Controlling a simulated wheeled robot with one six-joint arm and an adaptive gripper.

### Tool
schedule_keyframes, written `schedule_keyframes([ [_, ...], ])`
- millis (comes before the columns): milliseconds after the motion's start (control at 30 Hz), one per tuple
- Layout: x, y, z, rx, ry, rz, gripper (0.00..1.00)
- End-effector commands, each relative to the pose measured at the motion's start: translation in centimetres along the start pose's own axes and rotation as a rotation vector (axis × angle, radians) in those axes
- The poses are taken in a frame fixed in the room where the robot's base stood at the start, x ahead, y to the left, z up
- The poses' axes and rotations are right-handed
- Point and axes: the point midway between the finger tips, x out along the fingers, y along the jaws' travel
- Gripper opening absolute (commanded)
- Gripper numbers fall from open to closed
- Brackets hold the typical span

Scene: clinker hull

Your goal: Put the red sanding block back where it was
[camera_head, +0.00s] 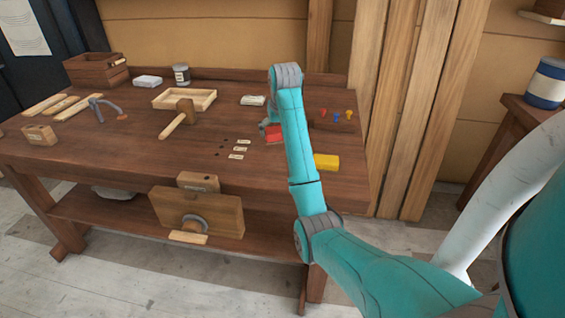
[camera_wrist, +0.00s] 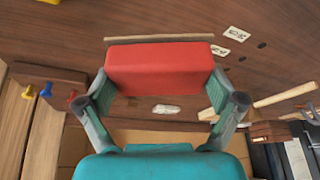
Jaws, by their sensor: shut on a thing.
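The red sanding block (camera_wrist: 160,68) fills the middle of the wrist view, between the two fingers of my gripper (camera_wrist: 162,92). The fingers press on its two short ends, so my gripper is shut on it. A thin wooden strip or edge shows along the block's far side in that view. In the head view the red block (camera_head: 273,133) shows partly behind my arm, at or just above the bench top; I cannot tell whether it touches the wood. My gripper (camera_head: 268,126) is mostly hidden there by my arm.
A yellow block (camera_head: 326,161) lies right of my arm on the workbench (camera_head: 110,155). Small white labels (camera_head: 238,148) and dark holes are left of the red block. Coloured pegs (camera_head: 336,115) stand behind right. A mallet (camera_head: 178,120) and a wooden tray (camera_head: 170,103) are further left.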

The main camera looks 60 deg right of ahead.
Motion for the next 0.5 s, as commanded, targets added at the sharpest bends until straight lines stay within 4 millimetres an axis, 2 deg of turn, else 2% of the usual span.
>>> schedule_keyframes([
  [133, 0.4, 1.4, 0.5, 0.017, -0.001, 0.007, 0.60],
  [400, 4.5, 1.5, 2.3, 0.017, -0.004, 0.007, 0.60],
  [500, 5.4, 1.5, 2.7, 0.017, -0.004, 0.007, 0.60],
])
